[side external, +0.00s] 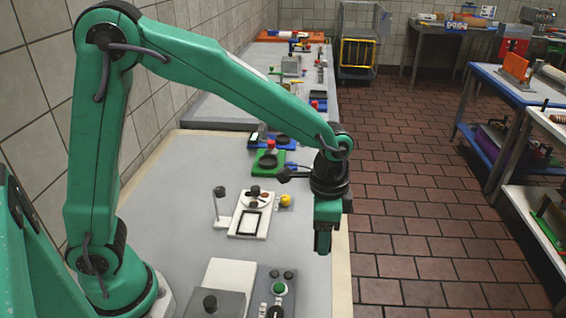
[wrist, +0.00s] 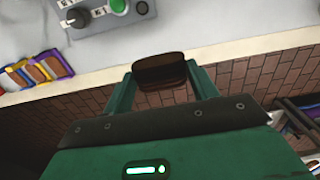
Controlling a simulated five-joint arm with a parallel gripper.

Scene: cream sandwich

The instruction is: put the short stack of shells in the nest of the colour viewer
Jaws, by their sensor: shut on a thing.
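My gripper (side external: 323,248) hangs pointing down past the right edge of the bench in the side view. In the wrist view my gripper (wrist: 160,88) is shut on a short dark brown stack of shells (wrist: 160,70), held between the fingertips. The stack cannot be made out in the side view. A white unit (side external: 244,228), which looks like the colour viewer, stands on the bench left of my gripper. It has a black-framed pale window, a round dish with small brown pieces (side external: 257,198), a yellow knob and a dark-headed post. I cannot tell which part is the nest.
A grey control box with a green button (side external: 279,288) and dark knobs stands at the bench front. It also shows in the wrist view (wrist: 95,12). A green fixture with a red knob (side external: 270,160) stands farther back. Right of the bench edge is open brick-tiled floor (side external: 400,225).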

